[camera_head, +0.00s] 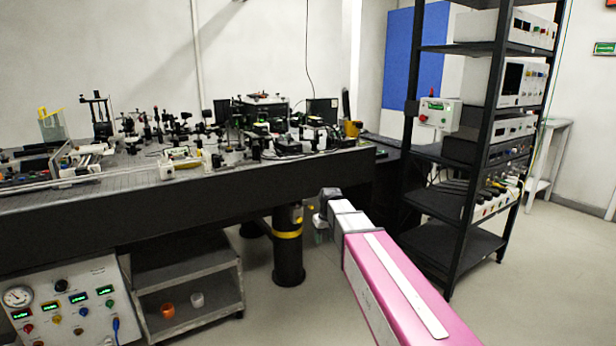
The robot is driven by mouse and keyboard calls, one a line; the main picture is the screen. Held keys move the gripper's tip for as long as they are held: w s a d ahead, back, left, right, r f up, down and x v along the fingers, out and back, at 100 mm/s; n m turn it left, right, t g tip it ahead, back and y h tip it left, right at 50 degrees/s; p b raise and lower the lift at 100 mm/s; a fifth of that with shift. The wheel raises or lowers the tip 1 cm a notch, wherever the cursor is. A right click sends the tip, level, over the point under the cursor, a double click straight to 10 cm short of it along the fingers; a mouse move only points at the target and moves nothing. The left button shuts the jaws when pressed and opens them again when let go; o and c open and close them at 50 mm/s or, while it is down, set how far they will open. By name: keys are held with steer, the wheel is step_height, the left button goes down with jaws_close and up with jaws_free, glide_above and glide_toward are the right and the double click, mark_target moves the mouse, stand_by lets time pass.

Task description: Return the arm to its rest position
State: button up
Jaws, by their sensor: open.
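My arm (385,270), pink and white, reaches from the lower right up toward the middle of the view. It stretches out in front of the optical bench (180,219), over open floor. My gripper (320,234) is at its far end, small and partly hidden by the wrist. It is open and hangs below the level of the bench top, in front of the bench's front side and right of a dark leg. I see nothing clearly held in it; the fingertips are too small to make out well.
The bench carries many optical parts. A black rack (470,150) with instruments stands at right, close to my arm. Below the bench are a dark leg with a yellow band (288,234), a grey shelf cart (186,270) and a control panel (65,305). Floor at lower right is clear.

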steer(key=s+d+f+m, duration=0.1)
steer(key=s+d+f, duration=0.3)
steer(key=s, duration=0.3)
steer(key=s+d+f+m, duration=0.1)
steer(key=s+d+f, duration=0.3)
steer(key=s, duration=0.3)
steer(key=s+d+f+m+g+h, duration=0.1)
steer(key=s+d+f+m, duration=0.1)
steer(key=s+d+f, duration=0.2)
steer(key=s, duration=0.3)
steer(key=shift+s+d+f, duration=0.15)
steer(key=shift+d, duration=0.2)
